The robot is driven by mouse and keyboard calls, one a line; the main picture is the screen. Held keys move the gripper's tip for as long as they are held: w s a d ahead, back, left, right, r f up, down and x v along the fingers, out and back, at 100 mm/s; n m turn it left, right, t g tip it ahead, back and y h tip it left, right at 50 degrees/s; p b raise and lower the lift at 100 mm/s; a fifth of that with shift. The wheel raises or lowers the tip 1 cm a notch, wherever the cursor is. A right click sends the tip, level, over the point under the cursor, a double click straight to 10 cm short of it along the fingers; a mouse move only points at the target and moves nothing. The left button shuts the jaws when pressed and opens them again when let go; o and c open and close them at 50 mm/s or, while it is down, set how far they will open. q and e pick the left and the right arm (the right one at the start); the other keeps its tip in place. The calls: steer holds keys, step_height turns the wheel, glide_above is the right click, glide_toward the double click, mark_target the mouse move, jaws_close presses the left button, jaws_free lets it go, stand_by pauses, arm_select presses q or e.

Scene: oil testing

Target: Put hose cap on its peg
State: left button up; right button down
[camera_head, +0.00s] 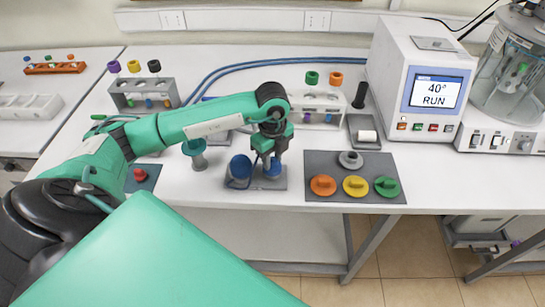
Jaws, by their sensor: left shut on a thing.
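My left gripper (270,157) points down over the right part of a small dark grey base plate (255,184) near the front edge of the table. It is shut on a small blue piece (272,170), which looks like the hose cap and is partly hidden by the fingers. A round blue disc (240,167) stands on the same plate just to the left. I cannot tell a peg apart under the held piece, or whether the piece touches the plate. My right gripper is not in view.
A grey plate (318,196) to the right carries orange, yellow and green knobs and a grey round part. A teal-topped stand (195,152) and a red button (139,174) are to the left. Tube racks, blue hoses (230,68) and a white machine (418,75) stand behind.

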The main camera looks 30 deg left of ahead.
mark_target(272, 160)
arm_select(q)
steer(key=shift+f+b, duration=0.45)
steer(key=shift+f, duration=0.15)
steer(key=o, duration=0.7)
steer(key=shift+r, duration=0.15)
step_height(272, 160, up, 11)
steer(key=p, duration=0.6)
steer(key=shift+p, duration=0.4)
